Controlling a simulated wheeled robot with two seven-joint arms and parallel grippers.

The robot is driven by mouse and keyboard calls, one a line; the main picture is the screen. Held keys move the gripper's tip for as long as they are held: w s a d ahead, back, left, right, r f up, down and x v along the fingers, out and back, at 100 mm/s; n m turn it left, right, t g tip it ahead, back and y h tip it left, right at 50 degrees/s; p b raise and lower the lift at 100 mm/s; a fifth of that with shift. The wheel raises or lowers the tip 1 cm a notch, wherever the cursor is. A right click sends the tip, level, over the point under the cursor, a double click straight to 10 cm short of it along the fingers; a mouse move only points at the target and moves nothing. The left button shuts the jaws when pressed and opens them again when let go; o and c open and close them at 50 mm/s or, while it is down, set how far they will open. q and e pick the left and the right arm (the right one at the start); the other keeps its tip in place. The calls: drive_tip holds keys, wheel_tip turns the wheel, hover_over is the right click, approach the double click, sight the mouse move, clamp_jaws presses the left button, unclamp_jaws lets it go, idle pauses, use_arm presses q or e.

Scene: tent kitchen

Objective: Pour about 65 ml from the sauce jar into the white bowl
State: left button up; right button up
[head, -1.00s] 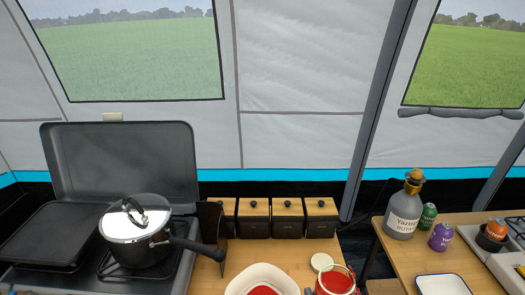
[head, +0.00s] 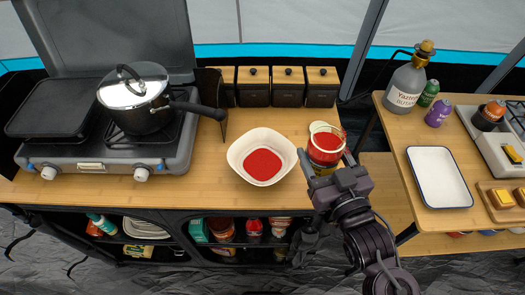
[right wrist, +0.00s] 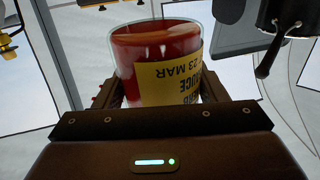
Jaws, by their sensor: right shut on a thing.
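The white bowl (head: 285,150) stands on the wooden counter with a pool of red sauce (head: 262,165) in its bottom. The sauce jar (head: 326,146) is just right of the bowl, clear-walled and open-topped, with red sauce inside. My right gripper (head: 328,174) is shut on the jar from the front. In the right wrist view the jar (right wrist: 150,50) sits between the fingers, its yellow label facing partly toward the camera. The jar looks about upright and no stream shows. My left gripper is not in view.
A pale round lid (head: 316,126) lies just behind the jar. Several black canisters (head: 288,88) line the counter's back. A lidded pot (head: 136,100) stands on the stove at left, its handle pointing toward the bowl. A side table with a white tray (head: 438,178) stands at right.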

drive_tip(key=a+r+n+g+y+b, duration=0.2)
drive_tip(key=a+n+g+y, duration=0.35)
drive_tip(key=a+y, duration=0.35)
drive_tip(key=s+a+f+n+g+y+b, duration=0.2)
drive_tip(key=s+a+f+n+g+y, duration=0.1)
drive_tip(key=n+g, duration=0.7)
drive_tip(key=shift+a+f+g+y+b, duration=0.25)
drive_tip(key=shift+a+g+y, duration=0.25)
drive_tip(key=shift+a+g, duration=0.8)
drive_tip(key=shift+s+d, duration=0.1)
drive_tip(key=shift+d, duration=0.05)
drive_tip(key=shift+r+m, duration=0.15)
drive_tip(key=shift+m, duration=0.3)
drive_tip(key=m, duration=0.1)
drive_tip(key=w+m+p, duration=0.1)
drive_tip(key=m, duration=0.1)
drive_tip(key=m+y+p, duration=0.1)
drive_tip(key=shift+w+d+r+m, duration=0.2)
drive_tip(key=shift+w+r+m, duration=0.1)
drive_tip(key=shift+w, duration=0.1)
drive_tip(key=shift+w+d+r+m+t+y+p, duration=0.2)
drive_tip(key=shift+m+p, duration=0.3)
drive_tip(key=shift+m, duration=0.4)
drive_tip(key=shift+w+a+r+m+t+y+p, duration=0.1)
drive_tip(key=shift+a+r+m+t+y+p, duration=0.25)
drive_tip(key=shift+m, duration=0.55)
drive_tip(key=shift+w+d+m+t+y+p, duration=0.15)
drive_tip(key=shift+d+m+t+p, duration=0.1)
drive_tip(key=shift+m+p, duration=0.5)
